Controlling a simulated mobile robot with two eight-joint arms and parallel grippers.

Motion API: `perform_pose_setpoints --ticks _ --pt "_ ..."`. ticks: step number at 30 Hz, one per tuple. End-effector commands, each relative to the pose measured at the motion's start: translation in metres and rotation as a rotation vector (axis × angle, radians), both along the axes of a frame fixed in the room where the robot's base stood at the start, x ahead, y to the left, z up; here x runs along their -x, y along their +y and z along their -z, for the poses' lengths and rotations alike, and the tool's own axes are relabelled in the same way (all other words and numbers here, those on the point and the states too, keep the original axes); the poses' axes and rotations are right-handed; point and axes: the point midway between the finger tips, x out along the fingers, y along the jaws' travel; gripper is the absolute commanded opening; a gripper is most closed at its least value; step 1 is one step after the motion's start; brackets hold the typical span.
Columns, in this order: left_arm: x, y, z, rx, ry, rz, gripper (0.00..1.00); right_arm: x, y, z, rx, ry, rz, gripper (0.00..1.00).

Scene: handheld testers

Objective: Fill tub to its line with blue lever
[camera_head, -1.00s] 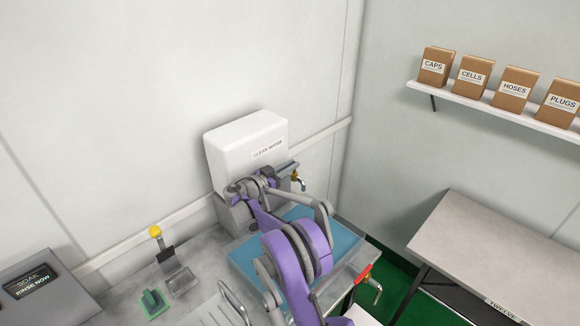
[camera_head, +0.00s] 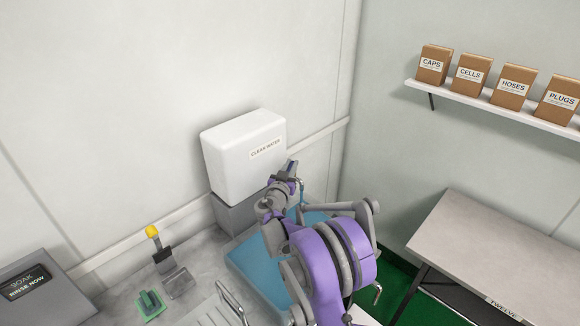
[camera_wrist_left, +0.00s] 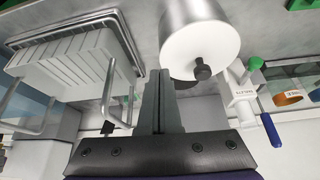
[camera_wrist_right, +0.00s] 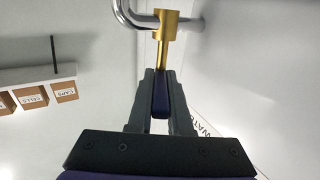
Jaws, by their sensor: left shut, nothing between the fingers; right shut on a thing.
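The tub (camera_head: 250,272) is a see-through blue-tinted box below the white clean-water tank (camera_head: 243,150). Its fill line cannot be made out, and my right arm covers much of it. My right gripper (camera_head: 291,172) is at the tap beside the tank. The right wrist view shows it shut on the dark blue lever (camera_wrist_right: 160,100), below a brass valve (camera_wrist_right: 166,28) on a chrome pipe. A thin blue streak (camera_head: 302,195), apparently water, shows below the spout. My left gripper (camera_wrist_left: 164,75) is shut and empty, seen only in the left wrist view.
A yellow-knobbed lever (camera_head: 153,232), a green switch (camera_head: 149,302) and a "RINSE NOW" display (camera_head: 27,283) stand at left. A white rack (camera_wrist_left: 80,65), a metal cylinder (camera_wrist_left: 198,42) and a blue-handled white item (camera_wrist_left: 250,95) lie near my left gripper. A side table (camera_head: 490,240) is at right.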

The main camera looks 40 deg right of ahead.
Motion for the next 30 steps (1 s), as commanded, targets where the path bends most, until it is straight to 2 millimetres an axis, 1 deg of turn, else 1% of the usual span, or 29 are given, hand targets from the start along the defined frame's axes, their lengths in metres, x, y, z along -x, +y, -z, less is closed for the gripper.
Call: perform_pose_setpoints --ticks 6,18,19,23,24,30 --pt "-0.0003 0.0000 -0.0008 0.000 0.000 0.000 0.00 0.0009 -0.0007 -0.0001 0.000 0.000 -0.044 0.00" --pt "-0.0004 0.0000 -0.0009 0.000 -0.001 0.000 0.00 0.0006 -0.0008 -0.0001 0.000 0.000 -0.050 0.00" --pt "-0.0004 0.0000 -0.0009 0.000 -0.001 0.000 0.00 0.0006 -0.0008 -0.0001 0.000 0.000 -0.050 0.23" --pt "-0.0004 0.0000 -0.0009 0.000 0.000 0.000 0.00 0.0006 -0.0008 -0.0001 0.000 0.000 -0.049 0.46" --pt "-0.0003 0.0000 -0.0008 0.000 0.000 0.000 0.00 0.0006 -0.0008 -0.0001 0.000 0.000 -0.049 0.47" --pt "-0.0003 0.0000 -0.0008 0.000 0.000 0.000 0.00 0.0006 -0.0008 -0.0001 0.000 0.000 -0.049 0.47"
